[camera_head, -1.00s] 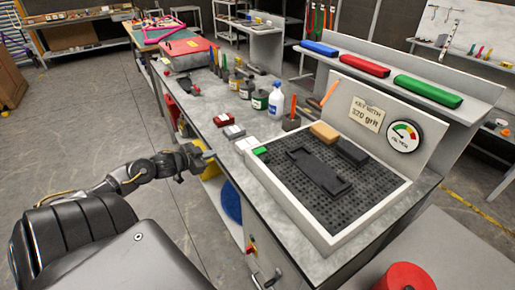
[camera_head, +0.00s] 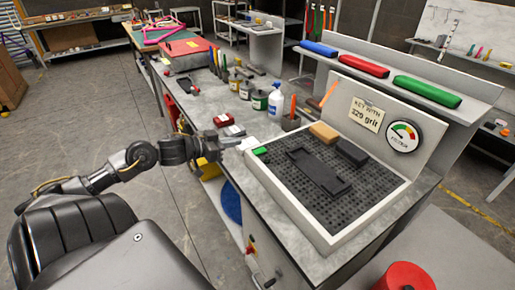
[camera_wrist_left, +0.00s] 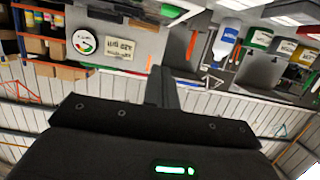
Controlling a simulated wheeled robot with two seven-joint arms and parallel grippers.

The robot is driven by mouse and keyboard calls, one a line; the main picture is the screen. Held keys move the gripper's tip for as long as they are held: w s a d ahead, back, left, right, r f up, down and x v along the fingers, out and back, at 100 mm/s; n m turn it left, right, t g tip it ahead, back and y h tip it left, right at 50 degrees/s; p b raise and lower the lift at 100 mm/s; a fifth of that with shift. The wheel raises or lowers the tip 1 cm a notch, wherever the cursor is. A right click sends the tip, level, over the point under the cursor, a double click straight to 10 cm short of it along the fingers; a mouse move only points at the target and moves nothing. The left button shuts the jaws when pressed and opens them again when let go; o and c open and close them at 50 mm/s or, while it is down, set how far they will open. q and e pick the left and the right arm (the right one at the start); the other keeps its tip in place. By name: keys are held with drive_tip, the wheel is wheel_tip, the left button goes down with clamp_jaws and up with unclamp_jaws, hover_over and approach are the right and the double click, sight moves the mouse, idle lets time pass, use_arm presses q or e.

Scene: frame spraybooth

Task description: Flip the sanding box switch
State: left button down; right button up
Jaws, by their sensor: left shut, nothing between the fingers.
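The sanding box (camera_head: 310,225) is a pale frame around a black perforated top, on the grey workbench. A small green piece (camera_head: 262,151) sits at its left corner; I cannot tell for certain whether this is the switch. A red and yellow control (camera_head: 251,246) is on the bench front. My left gripper (camera_head: 224,145) is shut and empty at the bench's left edge, left of the green piece and apart from it. Its closed fingers also show in the left wrist view (camera_wrist_left: 161,86). My right gripper is out of view.
A dark flat part (camera_head: 318,174), a tan block (camera_head: 323,132) and a dark block (camera_head: 352,152) lie on the perforated top. A spray bottle (camera_head: 275,104) and several jars stand behind. A gauge (camera_head: 403,136) is on the back panel. The floor at left is clear.

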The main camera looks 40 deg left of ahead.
use_arm(q)
drive_tip(key=p, duration=0.2)
hover_over(257, 152)
drive_tip(key=shift+s+a+f, duration=0.15)
drive_tip(key=shift+a+f, duration=0.05)
drive_tip(key=shift+f, duration=0.7)
drive_tip(key=shift+w+d+f, duration=0.1)
drive_tip(key=shift+w+f, duration=0.05)
drive_tip(key=shift+f, duration=0.5)
drive_tip(key=shift+w+d+f, duration=0.1)
drive_tip(key=shift+f, duration=0.5)
drive_tip(key=shift+a+f, duration=0.1)
drive_tip(key=shift+f, duration=0.95)
